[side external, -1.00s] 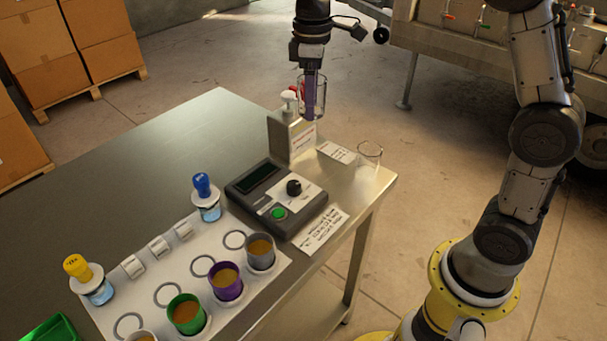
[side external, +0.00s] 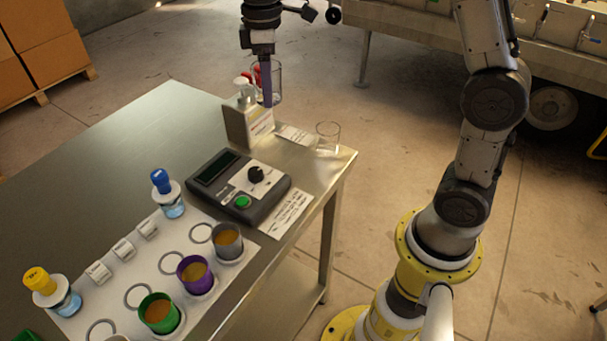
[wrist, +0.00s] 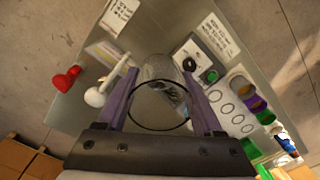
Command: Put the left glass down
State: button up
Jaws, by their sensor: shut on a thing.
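My gripper (side external: 266,84) is shut on a clear glass (side external: 275,88). The glass is upright, held in the air near the pump dispenser at the far end of the table. In the wrist view, my purple fingers (wrist: 160,78) stand on both sides of the glass, whose dark round rim (wrist: 160,129) faces the camera. A second clear glass (side external: 328,138) stands on the table near its right corner, apart from my gripper. How high the held glass is above the table is hard to tell.
The grey dispenser box (side external: 248,122) with white and red pump heads is close to the held glass. A black device (side external: 237,187) with a knob and green button sits nearer. The table's left side is bare.

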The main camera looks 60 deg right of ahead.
jog(key=s+f+n, duration=0.2)
jog(key=s+n, duration=0.3)
jog(key=s, duration=0.6)
jog(key=s+f+n, duration=0.2)
jog(key=s+n, duration=0.3)
jog(key=s, duration=0.6)
jog(key=shift+s+d+f+n, duration=0.15)
jog(key=shift+s+f+n, duration=0.1)
jog(key=shift+s+n, duration=0.05)
send_over(306, 176)
jog(key=s, duration=0.1)
notch_tip(306, 176, down, 9)
jog(key=shift+s+r, duration=0.15)
jog(key=shift+r, duration=0.05)
jog(key=f, duration=0.1)
jog(key=w+f, duration=0.1)
jog(key=f, duration=0.1)
jog(key=shift+w+f, duration=0.1)
jog(key=shift+f, duration=0.45)
jog(key=shift+f, duration=0.15)
